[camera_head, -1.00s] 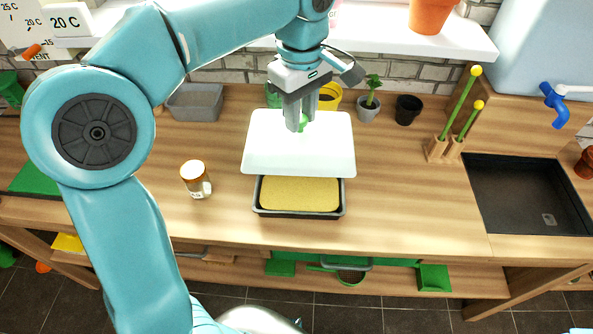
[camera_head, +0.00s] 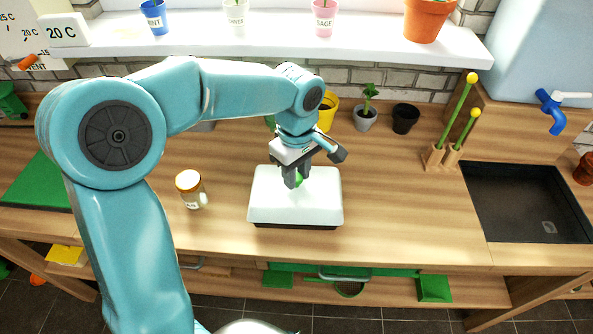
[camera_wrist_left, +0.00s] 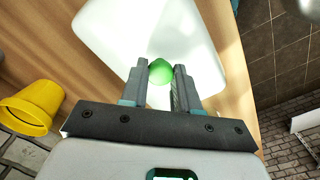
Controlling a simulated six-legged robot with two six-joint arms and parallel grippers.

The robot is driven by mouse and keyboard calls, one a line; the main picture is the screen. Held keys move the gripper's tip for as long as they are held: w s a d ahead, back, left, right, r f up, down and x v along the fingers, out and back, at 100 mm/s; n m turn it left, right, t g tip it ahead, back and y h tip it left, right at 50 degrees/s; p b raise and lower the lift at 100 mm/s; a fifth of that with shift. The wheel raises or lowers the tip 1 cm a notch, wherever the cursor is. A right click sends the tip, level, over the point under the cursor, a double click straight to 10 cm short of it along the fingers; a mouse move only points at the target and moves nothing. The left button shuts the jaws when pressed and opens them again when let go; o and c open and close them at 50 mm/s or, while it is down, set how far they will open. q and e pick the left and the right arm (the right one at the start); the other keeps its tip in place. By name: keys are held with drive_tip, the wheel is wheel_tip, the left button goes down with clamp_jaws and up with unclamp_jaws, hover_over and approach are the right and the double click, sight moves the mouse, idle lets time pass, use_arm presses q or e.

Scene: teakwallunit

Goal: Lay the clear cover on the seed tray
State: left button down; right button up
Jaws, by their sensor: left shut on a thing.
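The cover (camera_head: 268,207) is a whitish, cloudy lid with a green knob (camera_head: 299,177). It lies over the dark seed tray (camera_head: 294,227), whose lower edge shows as a thin strip beneath it; the soil is hidden. My left gripper (camera_head: 293,181) is shut on the green knob from above. In the left wrist view the knob (camera_wrist_left: 161,71) sits between the two fingers, with the cover (camera_wrist_left: 196,62) around it. Whether the cover's rim rests fully on the tray cannot be told. My right gripper is not in view.
A yellow pot (camera_head: 327,114), a potted plant (camera_head: 366,116) and a black pot (camera_head: 405,118) stand behind. A dark sink (camera_head: 525,204) is at the right. The counter between is clear.

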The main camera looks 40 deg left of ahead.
use_arm(q)
drive_tip(key=shift+f, duration=0.1)
drive_tip(key=shift+f, duration=0.15)
drive_tip(key=c, duration=0.8)
unclamp_jaws()
wheel_tip(320, 180, up, 13)
drive_tip(key=shift+f+p, duration=0.2)
drive_tip(key=shift+p, duration=0.2)
drive_tip(key=shift+f, duration=0.1)
